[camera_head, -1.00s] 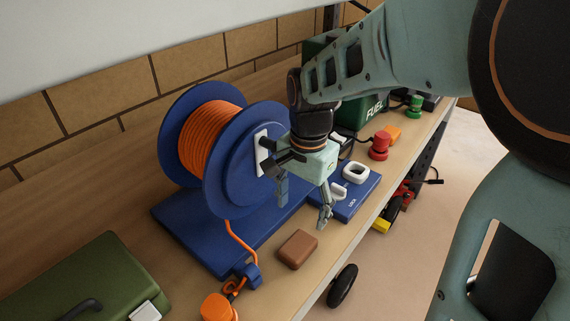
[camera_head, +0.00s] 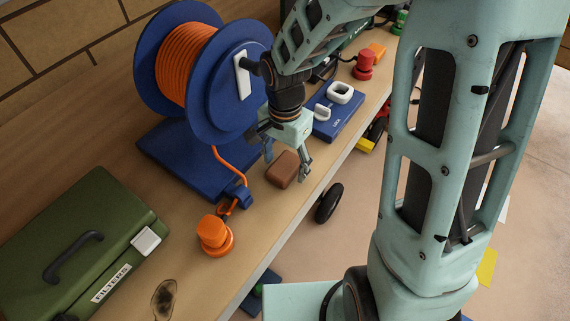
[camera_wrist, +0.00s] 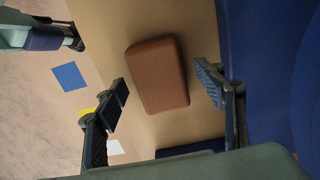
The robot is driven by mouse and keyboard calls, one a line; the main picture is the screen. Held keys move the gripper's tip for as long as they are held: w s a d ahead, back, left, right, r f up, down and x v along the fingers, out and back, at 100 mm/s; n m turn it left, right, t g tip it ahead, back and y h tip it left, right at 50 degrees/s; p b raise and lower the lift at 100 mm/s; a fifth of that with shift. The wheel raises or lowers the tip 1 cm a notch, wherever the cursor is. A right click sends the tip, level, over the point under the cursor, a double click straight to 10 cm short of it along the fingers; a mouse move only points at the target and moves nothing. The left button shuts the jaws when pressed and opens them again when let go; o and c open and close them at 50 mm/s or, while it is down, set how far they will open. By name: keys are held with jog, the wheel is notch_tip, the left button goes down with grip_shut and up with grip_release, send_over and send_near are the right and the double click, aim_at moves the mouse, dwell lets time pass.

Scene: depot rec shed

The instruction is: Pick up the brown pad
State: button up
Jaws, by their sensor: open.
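The brown pad (camera_head: 283,169) is a small block with rounded edges lying flat on the wooden shelf, near the front edge. My gripper (camera_head: 287,168) is open and empty, just above and around the pad in the head view. In the wrist view the pad (camera_wrist: 157,75) shows in full, between and beyond the two spread fingers of my gripper (camera_wrist: 165,95). I cannot tell how high the fingertips are above the shelf.
A blue cable reel (camera_head: 212,75) with orange cord stands behind the pad on a blue base (camera_head: 180,160). An orange plug (camera_head: 214,235) and a green case (camera_head: 82,245) are nearer. A blue box (camera_head: 338,118) and a red knob (camera_head: 366,64) are farther along the shelf.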

jog(key=shift+f, duration=0.35)
jog(key=shift+c, duration=0.2)
jog(key=c, duration=1.2)
jog(key=shift+r, duration=0.15)
